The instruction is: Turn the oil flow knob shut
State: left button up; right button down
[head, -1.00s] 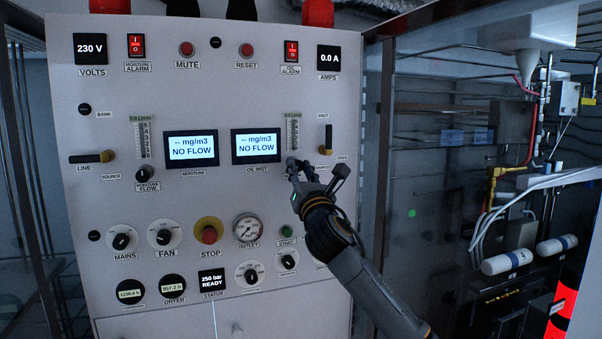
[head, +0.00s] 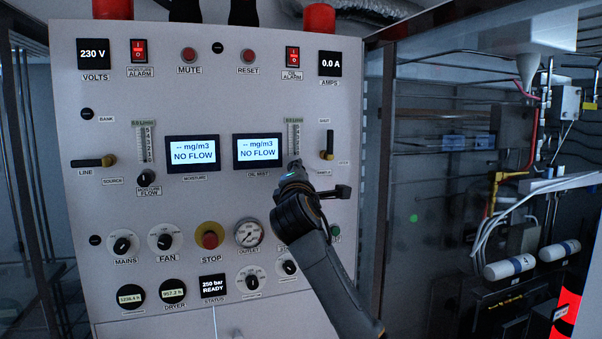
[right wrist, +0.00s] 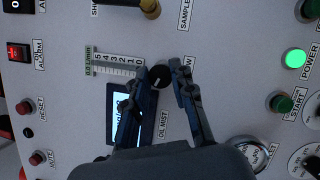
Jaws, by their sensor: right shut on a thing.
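The oil flow knob (right wrist: 160,77) is a small round black knob at the zero end of the oil flow scale (right wrist: 112,64) in the right wrist view. My right gripper (right wrist: 161,86) has one finger on each side of it and is shut on it. In the head view the right gripper (head: 295,170) reaches the panel just below the oil flow scale (head: 294,138), and it hides the knob there. The scale reads NO FLOW on the oil mist display (head: 258,149) beside it. My left gripper is in no view.
The grey panel (head: 215,110) carries other controls close by. A brass-ended lever (head: 328,145) stands right of the knob. The outlet gauge (head: 248,233) and red STOP button (head: 209,236) sit below. Pipes and white cylinders (head: 510,267) are at the right.

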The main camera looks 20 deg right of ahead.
jog(key=shift+r+m+g+y+p, duration=0.2)
jog(key=shift+m+g+y, duration=0.4)
jog(key=shift+m, duration=1.35)
jog(key=shift+r+m+g+y+p, duration=0.2)
jog(key=shift+m+g, duration=0.65)
jog(key=shift+m, duration=1.05)
jog(key=shift+r+m+g+y+p, duration=0.2)
jog(key=shift+m+g+y, duration=0.45)
jog(key=shift+m, duration=1.3)
jog(key=c, duration=1.4)
grip_release()
jog(key=o, duration=0.3)
jog(key=shift+w, duration=0.1)
jog(key=shift+w+f, duration=0.1)
jog(key=shift+f, duration=0.15)
